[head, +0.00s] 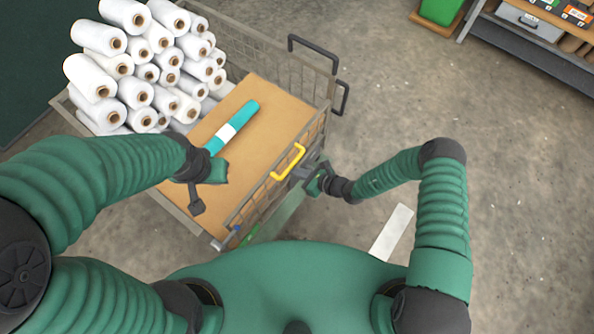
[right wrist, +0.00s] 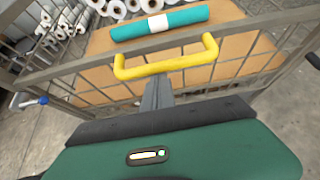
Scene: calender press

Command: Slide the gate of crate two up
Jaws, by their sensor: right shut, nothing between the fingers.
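A wire-mesh cart, seemingly the crate, has a front gate of grey bars (head: 262,196) with a yellow handle (head: 288,162) on its top rail. In the right wrist view the yellow handle (right wrist: 166,62) spans the middle, with the gate's bars (right wrist: 238,66) around it. My right gripper (head: 300,172) is shut and empty, just outside the gate beside the handle. In the wrist view its closed fingers (right wrist: 156,92) point at the handle from below; whether they touch it I cannot tell. My left gripper (head: 203,182) hangs over the cart's near left part; its jaw state is unclear.
White rolls (head: 140,75) are stacked at the cart's back left. A teal roll with a white band (head: 228,128) lies on the brown board (head: 262,122). A blue-tipped latch (right wrist: 30,101) sits at the gate's left end. Open floor (head: 420,80) lies to the right.

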